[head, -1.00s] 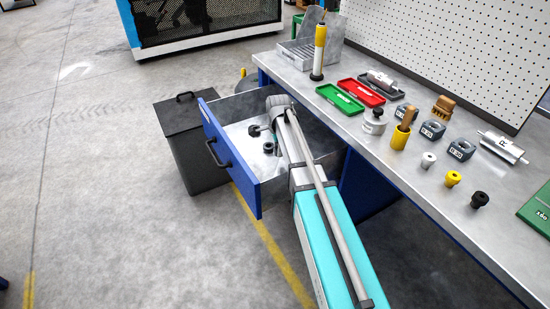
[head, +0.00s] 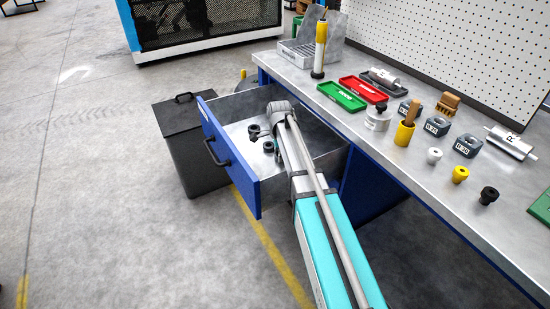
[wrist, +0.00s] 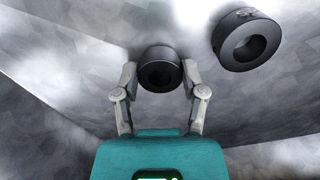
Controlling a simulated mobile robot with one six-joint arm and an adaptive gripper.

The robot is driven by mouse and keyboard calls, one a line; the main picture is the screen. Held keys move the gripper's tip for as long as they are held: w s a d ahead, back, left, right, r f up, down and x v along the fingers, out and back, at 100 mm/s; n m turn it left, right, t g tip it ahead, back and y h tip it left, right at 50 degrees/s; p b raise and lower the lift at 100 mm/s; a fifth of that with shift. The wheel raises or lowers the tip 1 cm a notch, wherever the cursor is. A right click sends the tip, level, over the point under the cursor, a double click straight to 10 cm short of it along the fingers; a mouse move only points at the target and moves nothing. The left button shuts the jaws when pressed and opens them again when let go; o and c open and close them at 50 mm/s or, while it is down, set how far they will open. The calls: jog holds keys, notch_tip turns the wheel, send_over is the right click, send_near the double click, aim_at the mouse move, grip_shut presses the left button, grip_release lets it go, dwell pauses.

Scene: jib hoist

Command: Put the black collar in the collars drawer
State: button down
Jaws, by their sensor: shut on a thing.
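The black collar (wrist: 158,75), a dark ring with a round bore, sits between the two fingertips of my gripper (wrist: 159,80) in the wrist view. The fingers are shut on its sides. A second dark collar (wrist: 247,42) lies apart from it, to the upper right, on the grey drawer floor. The open drawer (head: 232,158) has a blue front and grey inside. In the head view my arm reaches over its right side, and small dark parts (head: 254,131) show inside it. My fingers are not clear there. Whether the held collar touches the floor is hard to tell.
A dark bin (head: 190,150) stands left of the drawer. The drawer walls enclose my gripper.

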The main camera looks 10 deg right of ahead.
jog(key=shift+f, duration=0.15)
jog(key=shift+c, duration=0.8)
grip_release()
jog(key=shift+r, duration=0.2)
notch_tip(320, 180, up, 12)
jog(key=p, duration=1.2)
dwell(0.3)
